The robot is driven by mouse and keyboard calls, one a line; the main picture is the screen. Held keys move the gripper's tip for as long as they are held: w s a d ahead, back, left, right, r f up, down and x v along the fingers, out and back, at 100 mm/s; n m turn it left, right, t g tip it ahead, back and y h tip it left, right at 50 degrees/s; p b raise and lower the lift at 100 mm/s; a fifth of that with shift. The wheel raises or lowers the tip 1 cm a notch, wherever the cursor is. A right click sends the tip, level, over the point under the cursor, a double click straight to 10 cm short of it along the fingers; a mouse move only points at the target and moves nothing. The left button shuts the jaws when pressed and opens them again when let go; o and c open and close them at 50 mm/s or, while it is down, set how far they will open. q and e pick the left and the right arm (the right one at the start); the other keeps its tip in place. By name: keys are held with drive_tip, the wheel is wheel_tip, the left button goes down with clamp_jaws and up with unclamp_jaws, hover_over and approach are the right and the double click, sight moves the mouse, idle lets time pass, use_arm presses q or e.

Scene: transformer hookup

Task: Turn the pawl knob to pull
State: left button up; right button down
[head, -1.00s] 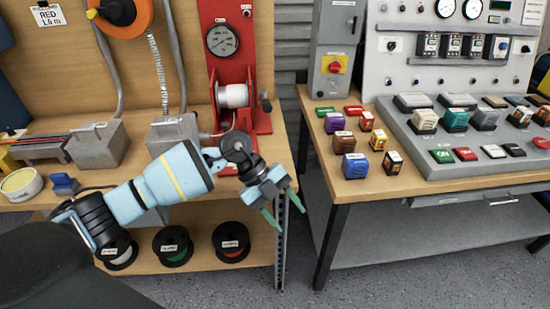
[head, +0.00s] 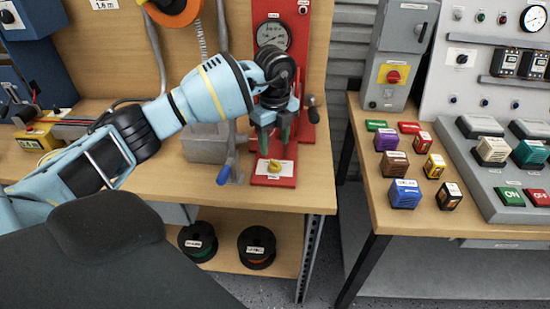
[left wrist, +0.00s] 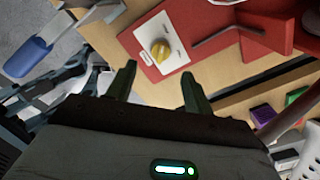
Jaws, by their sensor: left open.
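The yellow pawl knob (head: 274,166) sits on a white label plate (head: 282,167) at the front of the red winch base (head: 297,150). In the left wrist view the knob (left wrist: 160,49) shows beyond the fingertips, on its white plate. The print on the plate is too small to read. My left gripper (head: 274,150) is open and empty, pointing down just above and behind the knob in the head view, apart from it. Its two green fingers (left wrist: 157,85) show in the left wrist view. My right gripper is in neither view.
A blue-handled lever (head: 225,170) stands left of the knob, near the bench front. The red winch frame with a gauge (head: 272,36) rises behind, with a black crank knob (head: 312,101) at its right. Coloured blocks (head: 405,193) lie on the right table, across a gap.

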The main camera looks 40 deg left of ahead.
sight(275, 162)
use_arm(q)
wheel_tip(275, 162, down, 7)
drive_tip(key=shift+r, duration=0.1)
idle(0.4)
drive_tip(key=c, duration=1)
